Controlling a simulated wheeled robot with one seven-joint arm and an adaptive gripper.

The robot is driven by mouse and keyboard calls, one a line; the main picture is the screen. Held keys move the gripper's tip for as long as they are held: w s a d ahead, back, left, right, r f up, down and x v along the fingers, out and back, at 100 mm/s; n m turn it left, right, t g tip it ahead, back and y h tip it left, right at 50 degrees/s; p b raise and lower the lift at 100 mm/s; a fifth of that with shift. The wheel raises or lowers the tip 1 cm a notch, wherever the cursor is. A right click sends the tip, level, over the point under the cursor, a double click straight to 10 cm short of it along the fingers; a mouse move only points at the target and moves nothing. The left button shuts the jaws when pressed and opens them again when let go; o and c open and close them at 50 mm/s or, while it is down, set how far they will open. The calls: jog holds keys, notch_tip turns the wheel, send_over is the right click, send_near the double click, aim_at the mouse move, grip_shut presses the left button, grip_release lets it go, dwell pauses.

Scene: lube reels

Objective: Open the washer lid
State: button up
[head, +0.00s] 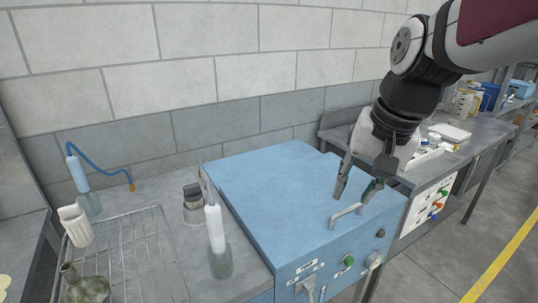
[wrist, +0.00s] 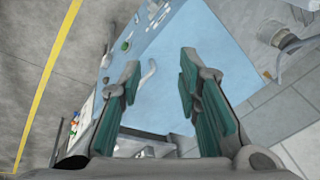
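The washer is a blue box with a flat blue lid (head: 295,190), which lies closed in the head view. A pale bar handle (head: 346,214) sits at the lid's front edge; it also shows in the wrist view (wrist: 148,73). My gripper (head: 355,194) is just above the lid by the handle, its fingers pointing down. In the wrist view my gripper (wrist: 160,72) has its fingers spread apart with nothing between them. The handle appears beyond the left fingertip, and the blue lid (wrist: 190,50) fills the space behind. Whether a finger touches the handle cannot be told.
The washer's front has a green button (head: 348,260) and switches. A wire rack (head: 125,255), a white-and-clear bottle (head: 216,240) and a small jar (head: 194,205) stand to the left. A metal bench (head: 455,140) with a control panel is at the right. Open floor lies front right.

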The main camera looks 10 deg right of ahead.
jog(key=w+d+f+m+p, duration=0.2)
jog(key=w+d+m, duration=0.25)
jog(key=w, duration=0.35)
jog(key=m+g, duration=0.1)
jog(key=m, duration=0.3)
send_near(348, 209)
jog(key=shift+n, duration=0.25)
jog(key=p+x, duration=0.2)
jog(key=x, duration=0.6)
jog(key=shift+a+f, duration=0.1)
jog(key=shift+a, duration=0.05)
jog(key=shift+c, duration=0.2)
grip_shut()
